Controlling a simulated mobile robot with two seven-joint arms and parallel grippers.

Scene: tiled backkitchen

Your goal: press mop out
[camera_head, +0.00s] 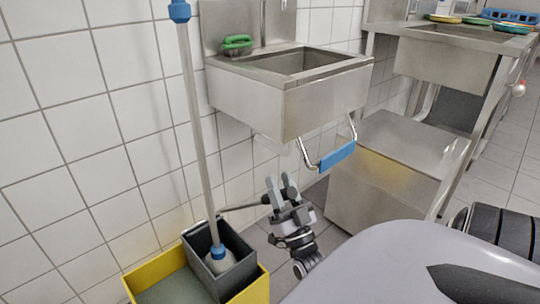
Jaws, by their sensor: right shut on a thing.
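The mop (198,120) stands upright against the tiled wall, with a grey pole and blue fittings. Its head (221,260) sits inside the grey wringer box (205,262) on the yellow bucket (262,290). A dark lever (243,207) reaches right from the wringer to my right gripper (281,188). The right gripper is shut on the lever's end, with its fingers pointing up and away. The exact contact is partly hidden by the gripper. My left gripper is not in view.
A steel cabinet (385,190) stands right of my gripper. Tiled floor shows between bucket and cabinet.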

